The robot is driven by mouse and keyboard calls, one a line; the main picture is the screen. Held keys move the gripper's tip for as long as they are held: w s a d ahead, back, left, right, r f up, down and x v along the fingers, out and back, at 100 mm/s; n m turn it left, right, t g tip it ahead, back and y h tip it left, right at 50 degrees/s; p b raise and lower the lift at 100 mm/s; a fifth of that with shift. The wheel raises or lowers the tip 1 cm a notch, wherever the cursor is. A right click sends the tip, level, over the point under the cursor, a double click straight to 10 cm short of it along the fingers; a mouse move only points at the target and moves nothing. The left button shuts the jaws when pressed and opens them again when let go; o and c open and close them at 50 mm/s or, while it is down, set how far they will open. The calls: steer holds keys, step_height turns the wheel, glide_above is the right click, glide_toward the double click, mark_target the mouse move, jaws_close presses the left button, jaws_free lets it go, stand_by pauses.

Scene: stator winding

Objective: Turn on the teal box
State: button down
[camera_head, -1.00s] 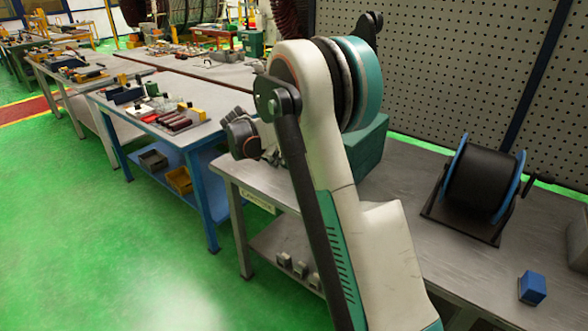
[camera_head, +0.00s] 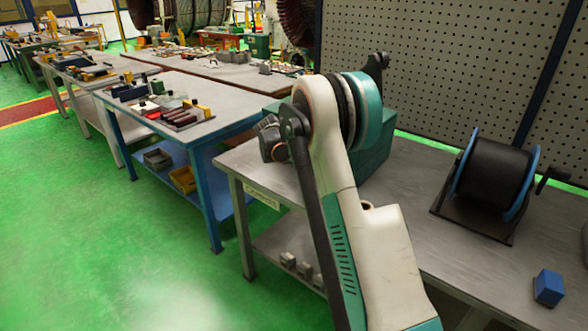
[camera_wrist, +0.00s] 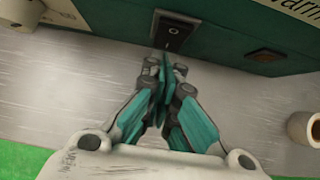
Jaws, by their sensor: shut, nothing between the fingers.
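The teal box (camera_head: 372,155) stands on the grey workbench in the head view, partly hidden behind my arm. In the wrist view the teal box (camera_wrist: 225,42) fills the top, with part of some white lettering at the upper right. A black rocker switch (camera_wrist: 173,31) in a dark frame is on its face, near the lower edge. My gripper (camera_wrist: 168,66) is shut and empty, its fingertips just below the switch in the picture. I cannot tell whether they touch it. In the head view my arm hides the gripper and the switch.
A black cable reel with blue rims (camera_head: 490,180) and a blue block (camera_head: 548,287) sit on the bench to the right. A pale cylindrical piece (camera_wrist: 305,128) lies right of my gripper. A blue-legged table (camera_head: 205,125) with parts is at left. Green floor is open there.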

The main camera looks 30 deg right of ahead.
steer(key=shift+w+d, duration=0.1)
steer(key=shift+d, duration=0.05)
steer(key=shift+w+d+f, duration=0.1)
steer(key=shift+d+f, duration=0.2)
steer(key=shift+d, duration=0.1)
steer(key=shift+r, duration=0.15)
steer(key=shift+r+p, duration=0.55)
steer(key=shift+r, duration=0.2)
steer(key=shift+a, duration=0.15)
